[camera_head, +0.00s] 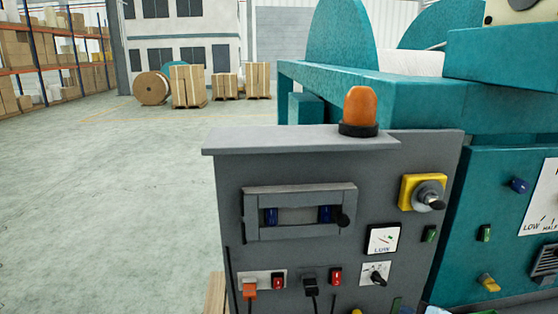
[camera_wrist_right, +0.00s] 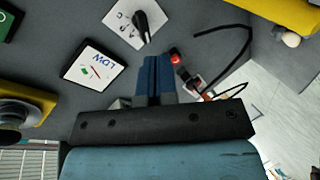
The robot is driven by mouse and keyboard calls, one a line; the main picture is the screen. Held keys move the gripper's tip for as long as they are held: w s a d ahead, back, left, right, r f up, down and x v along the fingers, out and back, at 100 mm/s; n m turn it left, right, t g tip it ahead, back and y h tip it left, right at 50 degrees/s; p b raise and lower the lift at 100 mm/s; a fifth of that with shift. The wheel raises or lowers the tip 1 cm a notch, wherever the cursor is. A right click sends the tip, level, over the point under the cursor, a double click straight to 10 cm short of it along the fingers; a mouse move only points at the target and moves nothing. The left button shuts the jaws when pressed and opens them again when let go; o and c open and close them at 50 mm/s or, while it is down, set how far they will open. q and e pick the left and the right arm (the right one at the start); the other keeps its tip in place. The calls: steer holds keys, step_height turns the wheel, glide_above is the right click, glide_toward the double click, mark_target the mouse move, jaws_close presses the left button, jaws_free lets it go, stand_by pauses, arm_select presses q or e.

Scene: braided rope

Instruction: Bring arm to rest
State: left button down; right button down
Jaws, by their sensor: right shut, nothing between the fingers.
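My right gripper (camera_wrist_right: 157,62) shows in the right wrist view, with its two blue fingers pressed together and nothing between them. The fingers lie over the grey face of a control cabinet (camera_head: 400,155); I cannot tell if they touch it. A square "LOW" gauge (camera_wrist_right: 93,67) is left of the fingertips, a black rotary knob (camera_wrist_right: 140,25) is just beyond them, and a red switch (camera_wrist_right: 176,56) is to their right. I cannot clearly pick out the right gripper in the head view. My left gripper is not in view.
An orange beacon (camera_head: 360,108) stands on the cabinet top. A yellow-backed rotary switch (camera_head: 422,192) and an orange plug (camera_head: 250,291) stick out of its face. A teal machine (camera_head: 500,205) stands at the right. Open floor (camera_head: 110,190) lies left, with wooden crates (camera_head: 188,86) far back.

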steer(key=s+a+f+m, duration=0.4)
steer(key=s+f, duration=0.2)
steer(key=s, duration=0.3)
steer(key=s+a+f+m+g, duration=0.1)
steer(key=s+a+f+m, duration=0.2)
steer(key=s+f, duration=0.3)
steer(key=s+a+f+m+g, duration=0.1)
steer(key=s+a+f+m, duration=0.3)
steer(key=s, duration=0.8)
step_height(320, 180, down, 2)
steer(key=shift+a+m+h, duration=0.35)
steer(key=shift+m+h, duration=0.05)
steer(key=shift+m, duration=0.3)
